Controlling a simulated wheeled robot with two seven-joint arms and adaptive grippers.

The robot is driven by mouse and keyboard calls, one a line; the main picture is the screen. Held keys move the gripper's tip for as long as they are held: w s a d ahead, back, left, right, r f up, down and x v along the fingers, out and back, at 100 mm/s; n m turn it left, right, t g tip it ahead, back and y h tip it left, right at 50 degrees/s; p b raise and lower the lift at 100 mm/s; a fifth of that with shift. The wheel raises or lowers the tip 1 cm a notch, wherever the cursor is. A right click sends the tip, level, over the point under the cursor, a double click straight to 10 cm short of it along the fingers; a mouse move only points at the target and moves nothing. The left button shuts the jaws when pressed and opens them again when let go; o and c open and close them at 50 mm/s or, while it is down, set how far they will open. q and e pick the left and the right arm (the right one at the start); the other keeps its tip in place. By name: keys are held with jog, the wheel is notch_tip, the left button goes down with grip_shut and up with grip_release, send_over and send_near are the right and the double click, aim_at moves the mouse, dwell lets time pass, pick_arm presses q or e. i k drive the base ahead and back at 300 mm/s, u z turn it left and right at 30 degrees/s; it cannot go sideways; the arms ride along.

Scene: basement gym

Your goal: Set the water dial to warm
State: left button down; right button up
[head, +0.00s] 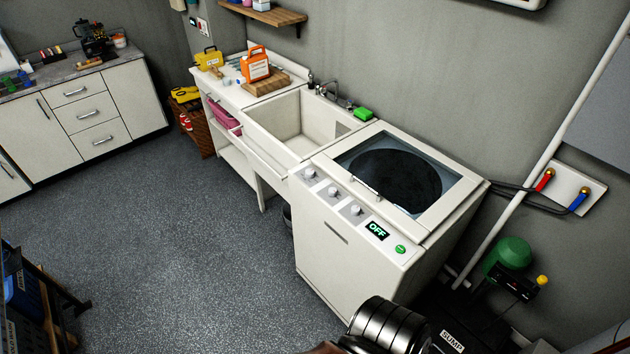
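The white top-loading washer (330,254) stands right of the sink, its glass lid (392,178) closed. Its sloped front panel carries three pale round dials: a left dial (309,173), a middle dial (332,190) and a right dial (356,210). Their labels and pointer positions are too small to read, so I cannot tell which is the water dial or where it is set. A display (377,231) right of the dials reads OFF in green. A green button (400,249) sits beside it. Neither of my grippers is in view.
A deep white sink (268,128) adjoins the washer on the left. Red (545,180) and blue (579,201) valves are on the right wall. A black ribbed round object (388,325) stands at the bottom edge, before the washer. Open grey floor (190,240) lies left of the washer.

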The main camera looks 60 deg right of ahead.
aim_at(332, 192)
jog(key=z, duration=0.25)
jog(key=i, duration=0.7)
jog(key=z, duration=0.5)
